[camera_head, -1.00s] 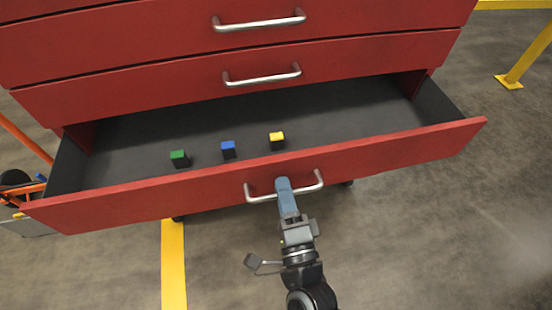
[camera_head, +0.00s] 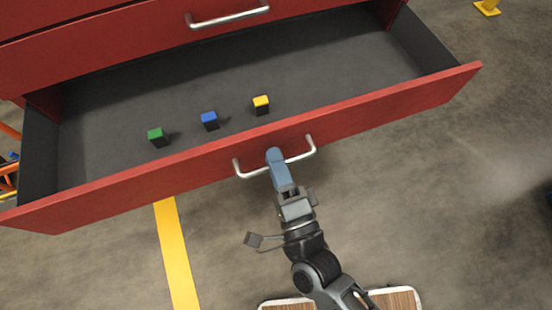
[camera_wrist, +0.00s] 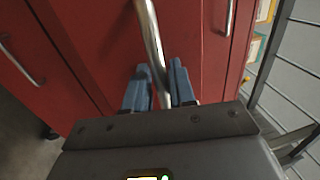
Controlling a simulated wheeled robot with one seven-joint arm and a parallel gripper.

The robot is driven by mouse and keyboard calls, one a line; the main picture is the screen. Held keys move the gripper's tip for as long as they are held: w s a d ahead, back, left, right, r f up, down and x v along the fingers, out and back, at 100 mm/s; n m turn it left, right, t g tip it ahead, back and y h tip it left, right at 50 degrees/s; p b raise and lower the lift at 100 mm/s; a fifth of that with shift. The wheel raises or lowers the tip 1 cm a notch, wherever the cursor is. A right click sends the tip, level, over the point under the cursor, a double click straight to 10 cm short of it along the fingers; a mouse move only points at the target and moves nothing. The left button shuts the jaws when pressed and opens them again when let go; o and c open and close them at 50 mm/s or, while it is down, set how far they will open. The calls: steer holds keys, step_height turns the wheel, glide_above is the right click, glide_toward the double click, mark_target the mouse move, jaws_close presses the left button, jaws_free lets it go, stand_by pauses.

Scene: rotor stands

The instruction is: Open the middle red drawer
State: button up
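A red drawer (camera_head: 385,115) with a dark grey inside stands pulled well out of a red cabinet in the head view. Its curved metal handle (camera_head: 301,157) is on the front panel. My gripper (camera_head: 275,160) is at the middle of this handle, its blue fingers pointing at the drawer front. Three small blocks stand in the drawer: green-topped (camera_head: 157,138), blue-topped (camera_head: 209,121) and yellow-topped (camera_head: 261,105).
Another red drawer front with its own handle (camera_head: 228,18) is shut above the open one. A yellow floor line (camera_head: 176,255) runs below the drawer. A yellow post foot (camera_head: 487,8) is at the top right. The floor to the right is mostly clear.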

steer(key=shift+o, duration=0.8)
steer(key=v, duration=0.7)
steer(key=shift+s, duration=0.4)
steer(key=shift+d, duration=0.15)
steer(key=s+d+r+n+g+h+p, duration=0.2)
steer(key=s+d+r+n+p, duration=0.3)
steer(key=r, duration=0.7)
steer(key=s+d+r+n+g+h+p, duration=0.2)
steer(key=s+d+r+n+p, duration=0.4)
steer(key=s+d+r+n, duration=0.3)
steer(key=s+d+r+h, duration=0.1)
steer(key=s+d+r, duration=0.1)
steer(key=d+r, duration=0.1)
steer(key=shift+s+d+r+n+g+h, duration=0.25)
steer(key=shift+s+n+g+h, duration=0.05)
steer(key=shift+n, duration=0.1)
